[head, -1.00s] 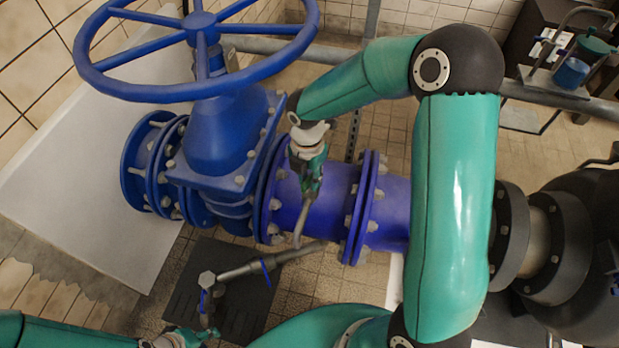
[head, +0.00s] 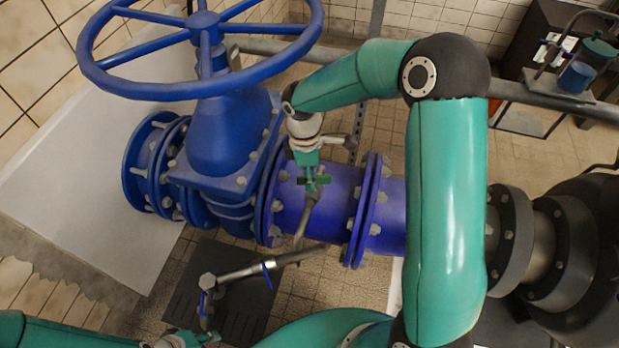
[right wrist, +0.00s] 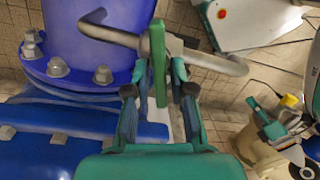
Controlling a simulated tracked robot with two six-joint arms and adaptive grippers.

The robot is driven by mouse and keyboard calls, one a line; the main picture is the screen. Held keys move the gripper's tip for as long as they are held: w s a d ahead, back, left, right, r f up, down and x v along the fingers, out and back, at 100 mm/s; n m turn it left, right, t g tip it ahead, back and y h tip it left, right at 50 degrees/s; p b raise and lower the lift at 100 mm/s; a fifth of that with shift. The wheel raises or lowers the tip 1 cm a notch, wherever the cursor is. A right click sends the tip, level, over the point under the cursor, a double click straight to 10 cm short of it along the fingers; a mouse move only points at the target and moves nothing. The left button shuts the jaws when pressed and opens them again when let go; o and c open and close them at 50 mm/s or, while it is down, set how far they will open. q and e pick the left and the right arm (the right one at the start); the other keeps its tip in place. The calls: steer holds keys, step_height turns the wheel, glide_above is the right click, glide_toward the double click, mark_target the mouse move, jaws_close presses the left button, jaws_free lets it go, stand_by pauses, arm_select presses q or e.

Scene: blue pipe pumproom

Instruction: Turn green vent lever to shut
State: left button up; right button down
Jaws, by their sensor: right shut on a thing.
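The green vent lever (head: 314,181) sits on a thin grey bent pipe (head: 304,222) in front of the blue main pipe. In the right wrist view the lever (right wrist: 158,62) is a flat green bar standing between my right gripper's fingers. My right gripper (head: 308,170) points down at the lever and is shut on it; the exact finger contact is hard to see. My left gripper (head: 182,339) is partly cut off at the bottom edge of the head view, away from the lever, and its fingers do not show clearly.
A blue valve with a large handwheel (head: 207,28) stands left of the lever. The grey side pipe carries blue handles (head: 267,275) lower down. Bolted flanges (head: 367,210) are close on the right. A shelf with a green-topped jar (head: 582,70) is at the upper right.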

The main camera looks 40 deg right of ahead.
steer(key=shift+w+d+m, duration=0.15)
steer(key=shift+m, duration=1.75)
steer(key=c, duration=1.2)
jaws_free()
steer(key=shift+r, duration=0.1)
